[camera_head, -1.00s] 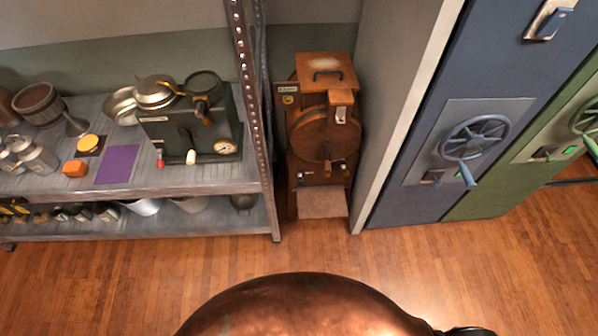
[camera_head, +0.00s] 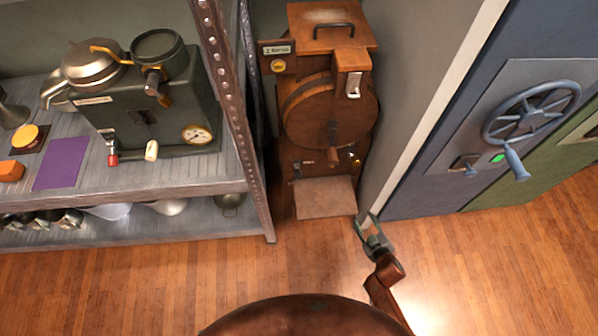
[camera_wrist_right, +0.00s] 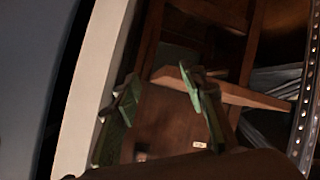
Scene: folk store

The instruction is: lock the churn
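The churn (camera_head: 310,120) is a tall wooden machine between the shelf and the wall, with a round drum, a lidded box on top and a dark handle. A pale metal latch piece (camera_head: 354,84) sits at its upper right. A crank with a wooden knob (camera_head: 333,155) hangs on the drum front. My right gripper (camera_head: 367,224) is low, right of the churn's front tray (camera_head: 325,198), apart from it. In the right wrist view its green fingers (camera_wrist_right: 160,82) are spread and empty, with brown woodwork (camera_wrist_right: 170,115) beyond. My left gripper is not in view.
A metal shelf (camera_head: 190,180) with a dark gauged machine (camera_head: 160,120) stands left; its perforated post (camera_head: 235,110) is close to the churn. At right are a pale wall edge (camera_head: 440,110) and a blue door with a wheel (camera_head: 530,112). Wooden floor (camera_head: 130,290) in front is clear.

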